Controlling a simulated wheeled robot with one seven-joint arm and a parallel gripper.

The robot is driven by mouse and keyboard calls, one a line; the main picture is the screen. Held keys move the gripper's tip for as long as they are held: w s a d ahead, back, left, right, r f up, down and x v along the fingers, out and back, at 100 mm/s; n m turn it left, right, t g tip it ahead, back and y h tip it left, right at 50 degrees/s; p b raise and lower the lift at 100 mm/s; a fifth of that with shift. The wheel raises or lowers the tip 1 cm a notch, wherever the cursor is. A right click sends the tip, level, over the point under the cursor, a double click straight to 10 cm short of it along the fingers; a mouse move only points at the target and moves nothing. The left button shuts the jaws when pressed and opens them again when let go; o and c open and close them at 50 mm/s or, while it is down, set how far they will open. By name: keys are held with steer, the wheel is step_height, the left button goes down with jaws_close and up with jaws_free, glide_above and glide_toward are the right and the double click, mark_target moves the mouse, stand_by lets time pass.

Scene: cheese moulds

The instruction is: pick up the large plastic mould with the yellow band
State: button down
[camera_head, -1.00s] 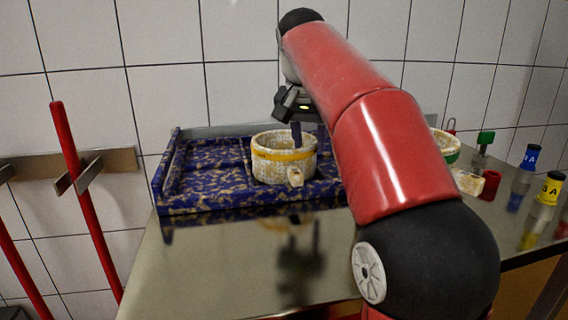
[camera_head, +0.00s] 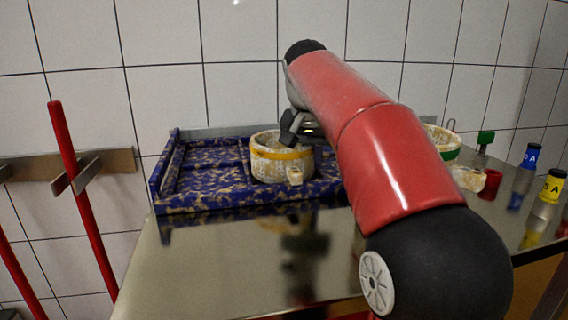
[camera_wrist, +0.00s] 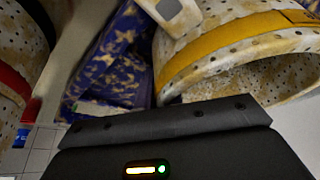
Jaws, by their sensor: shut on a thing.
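The large mould with the yellow band (camera_head: 268,168) is whitish, stained and perforated, with a pale spout-like block low on its front. It stands upright on the blue-and-tan marbled tray (camera_head: 205,199). In the wrist view the mould (camera_wrist: 200,62) fills the upper right, its open rim facing my gripper. My gripper (camera_head: 292,128) is at the mould's rim, shut on its wall. The fingertips are hidden by the gripper body and the mould. The dark gripper body (camera_wrist: 170,125) covers the bottom of the wrist view.
A mould with a green band (camera_head: 446,150) stands to the right, partly behind my arm. Bottles with blue (camera_head: 530,158) and yellow (camera_head: 551,188) labels stand at the right. The metal table front (camera_head: 225,260) is clear. A tiled wall is close behind.

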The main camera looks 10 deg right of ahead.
steer(key=shift+r, duration=0.15)
step_height(320, 180, up, 8)
steer(key=shift+w+p, duration=0.15)
steer(key=shift+p, duration=0.7)
steer(key=shift+r, duration=0.85)
